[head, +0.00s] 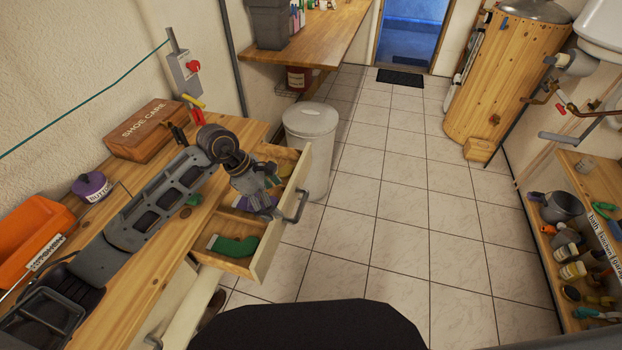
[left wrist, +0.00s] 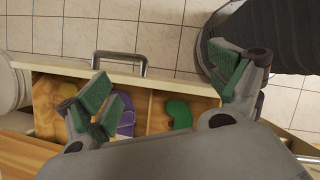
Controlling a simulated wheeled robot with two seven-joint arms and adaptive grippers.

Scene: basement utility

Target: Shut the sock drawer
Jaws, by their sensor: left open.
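The sock drawer (head: 262,262) stands pulled out from the wooden bench, with a pale front and a grey bar handle (head: 302,207). The handle also shows in the left wrist view (left wrist: 121,56). Inside, a green sock (head: 235,247) lies in the near compartment, a purple sock (left wrist: 126,122) in the middle, and yellow items in the far one. My left gripper (head: 268,192) is over the drawer, behind its front and handle. Its green-padded fingers (left wrist: 160,80) are spread wide with nothing between them. I cannot tell whether it touches the drawer. My right gripper is not in view.
A white lidded bin (head: 310,122) stands close beyond the drawer. The bench top (head: 172,226) holds a shoe care box (head: 145,130), a purple button jar (head: 92,186) and an orange bin (head: 33,238). The tiled floor (head: 400,220) in front is clear.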

